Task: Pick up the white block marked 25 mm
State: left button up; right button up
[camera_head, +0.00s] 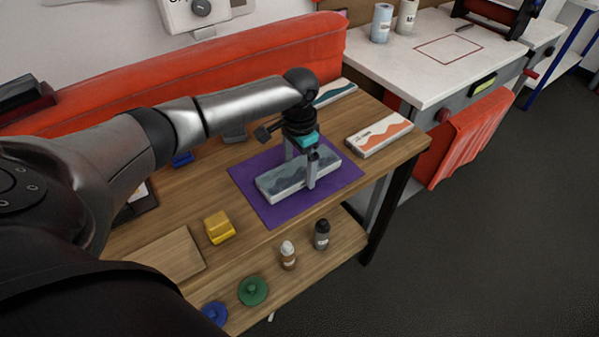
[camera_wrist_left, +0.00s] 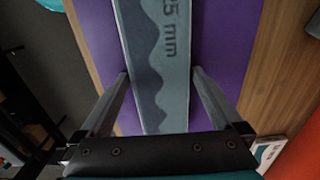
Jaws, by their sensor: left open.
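A long pale grey-blue block (camera_head: 275,184) with a darker wavy pattern lies flat on a purple mat (camera_head: 270,213) on the wooden table. In the left wrist view the block (camera_wrist_left: 157,25) shows lettering that ends in "5 mm"; the start is cut off at the edge. My left gripper (camera_head: 300,168) points down over the block. Its fingers are open, one along each long side, as the left wrist view (camera_wrist_left: 161,72) also shows. I cannot tell whether they touch it. My right gripper is not in view.
A white block with an orange wave (camera_head: 378,134) lies right of the mat, and a teal-patterned one (camera_head: 335,93) lies behind.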

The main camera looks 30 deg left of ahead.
pick_arm(q)
jog(key=c, duration=1.2)
jog(key=shift+r, duration=0.1)
